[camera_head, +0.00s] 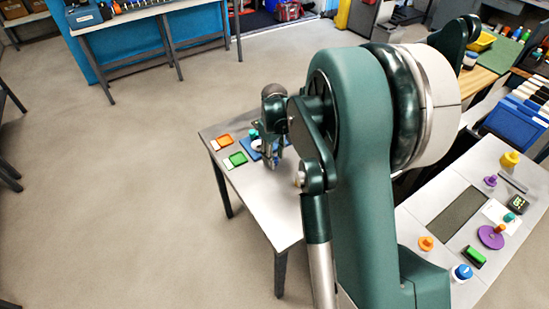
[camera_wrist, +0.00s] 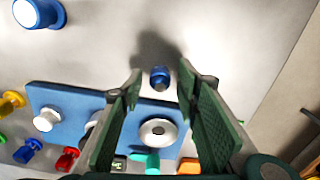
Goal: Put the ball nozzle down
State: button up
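My gripper (camera_wrist: 160,88) is open in the wrist view, with its two green fingers apart. A small blue rounded piece (camera_wrist: 160,77) shows between the fingertips, with a gap on each side. It may be the ball nozzle, but I cannot tell for sure, nor whether it touches the table. A blue board (camera_wrist: 75,98) lies just below it in the picture. On the board are a white ring-shaped piece (camera_wrist: 158,132) and a white knob (camera_wrist: 47,118). In the head view my gripper (camera_head: 273,155) is over the small table, partly hidden by my arm.
A blue-and-white cylinder (camera_wrist: 38,13) stands at the wrist view's top left. A second table (camera_head: 425,205) at right holds several coloured pieces. The small table's front (camera_head: 275,205) is bare.

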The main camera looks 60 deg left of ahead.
notch_tip(320, 180, up, 12)
jog(key=p, duration=0.1)
jog(key=shift+f, duration=0.25)
dwell(0.7)
jog(key=shift+d, duration=0.1)
dwell(0.4)
